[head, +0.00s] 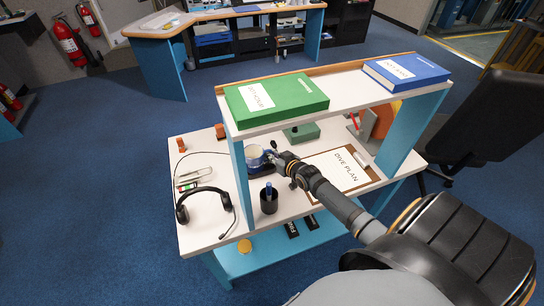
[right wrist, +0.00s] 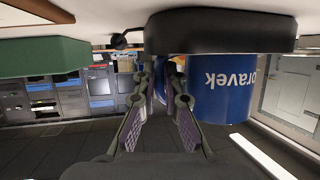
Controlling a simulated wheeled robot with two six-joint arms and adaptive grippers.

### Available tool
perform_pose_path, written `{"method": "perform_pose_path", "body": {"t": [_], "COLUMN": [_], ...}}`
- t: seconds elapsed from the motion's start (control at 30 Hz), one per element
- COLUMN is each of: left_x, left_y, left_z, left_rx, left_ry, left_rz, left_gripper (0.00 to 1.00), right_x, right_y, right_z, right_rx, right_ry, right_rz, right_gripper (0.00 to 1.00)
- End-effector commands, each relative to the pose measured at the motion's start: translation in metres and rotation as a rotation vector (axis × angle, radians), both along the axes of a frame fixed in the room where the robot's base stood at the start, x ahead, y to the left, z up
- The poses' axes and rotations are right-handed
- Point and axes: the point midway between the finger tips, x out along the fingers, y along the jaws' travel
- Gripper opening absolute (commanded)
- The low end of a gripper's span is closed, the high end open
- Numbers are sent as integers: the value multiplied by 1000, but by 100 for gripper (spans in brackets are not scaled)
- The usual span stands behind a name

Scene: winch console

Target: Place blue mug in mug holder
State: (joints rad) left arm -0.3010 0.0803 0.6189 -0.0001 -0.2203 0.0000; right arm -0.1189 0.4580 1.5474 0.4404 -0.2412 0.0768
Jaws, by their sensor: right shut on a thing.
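The blue mug (head: 256,162) stands on the white desk under the raised shelf; its lettered side shows upside down in the right wrist view (right wrist: 222,95). My right gripper (head: 276,156) reaches in from the right and is shut on the mug at its handle side; its fingers (right wrist: 165,75) show with blue between them. A black round piece (right wrist: 222,33), which looks like the mug holder, overlaps the mug's base end in the right wrist view. I cannot tell whether the mug sits inside it or behind it. My left gripper is not in view.
A black pen cup (head: 268,203) stands just in front of the mug. A headset (head: 206,206) lies to the left, a clipboard (head: 340,169) to the right. The shelf (head: 350,84) above carries a green binder (head: 276,99) and a blue one (head: 406,73). A green box (head: 301,132) sits behind.

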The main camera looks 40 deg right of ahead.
Motion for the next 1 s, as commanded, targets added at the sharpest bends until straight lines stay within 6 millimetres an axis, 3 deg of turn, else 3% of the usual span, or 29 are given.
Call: {"method": "perform_pose_path", "body": {"t": [0.23,0.3,0.43,0.77,0.93,1.0], "left_x": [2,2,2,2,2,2], "left_y": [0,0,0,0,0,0], "left_z": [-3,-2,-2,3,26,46], "left_rx": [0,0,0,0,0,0], "left_ry": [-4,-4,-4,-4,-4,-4], "left_rz": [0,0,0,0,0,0], "left_gripper": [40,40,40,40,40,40], "right_x": [1,0,0,0,-28,-46], "right_y": [0,0,0,0,0,0], "right_z": [-2,-2,-2,3,18,30], "right_rx": [0,0,0,0,-3,-4], "right_ry": [-2,0,0,0,5,7], "right_rz": [1,0,0,0,3,1], "right_gripper": [0,15,31,31,31,31]}}
